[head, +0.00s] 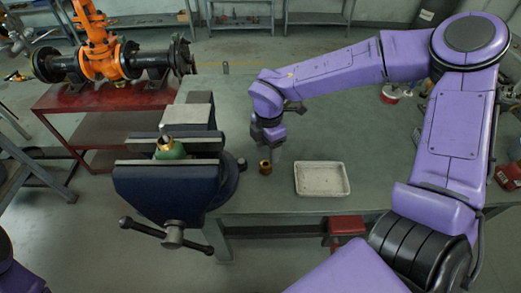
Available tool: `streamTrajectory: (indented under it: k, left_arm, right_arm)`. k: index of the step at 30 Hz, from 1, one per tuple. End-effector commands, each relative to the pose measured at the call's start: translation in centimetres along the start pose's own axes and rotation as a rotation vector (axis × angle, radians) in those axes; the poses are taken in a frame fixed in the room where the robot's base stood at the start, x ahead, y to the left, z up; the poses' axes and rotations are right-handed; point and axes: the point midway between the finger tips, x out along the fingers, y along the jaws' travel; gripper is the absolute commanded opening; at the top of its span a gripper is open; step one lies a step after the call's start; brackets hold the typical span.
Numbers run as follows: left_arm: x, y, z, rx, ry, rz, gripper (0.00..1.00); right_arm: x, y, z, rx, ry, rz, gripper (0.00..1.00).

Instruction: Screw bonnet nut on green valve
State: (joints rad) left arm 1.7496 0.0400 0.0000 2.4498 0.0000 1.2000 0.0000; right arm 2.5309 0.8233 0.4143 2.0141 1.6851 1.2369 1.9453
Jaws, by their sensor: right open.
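The green valve (170,151) is clamped upright in the jaws of the dark blue vise (165,190), with a brass part and a stem showing at its top. A small brass nut (265,168) stands on the grey workbench, right of the vise and left of the tray. My right gripper (271,150) is open and points down just above and slightly behind the brass nut. It appears apart from the nut, but the small gap is hard to judge. My left gripper is not in view.
A white tray (322,179) lies on the bench (330,135) to the right of the nut. The vise handle (172,235) sticks out at the front. An orange valve assembly (101,48) stands on a red table at the back left.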

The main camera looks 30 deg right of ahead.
Motion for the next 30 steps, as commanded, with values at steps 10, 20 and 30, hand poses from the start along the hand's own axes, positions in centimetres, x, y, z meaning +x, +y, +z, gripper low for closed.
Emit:
streamTrajectory:
  k: [10,20,30]
  left_arm:
    - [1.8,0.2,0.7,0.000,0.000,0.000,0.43]
    - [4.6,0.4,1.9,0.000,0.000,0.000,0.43]
    - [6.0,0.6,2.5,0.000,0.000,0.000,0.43]
  right_arm:
    - [2.2,0.1,-0.1,-0.006,-0.002,0.000,0.62]
    - [6.1,0.1,0.0,-0.005,-0.002,0.000,0.62]
    - [8.0,0.0,0.0,-0.003,-0.001,0.000,0.62]
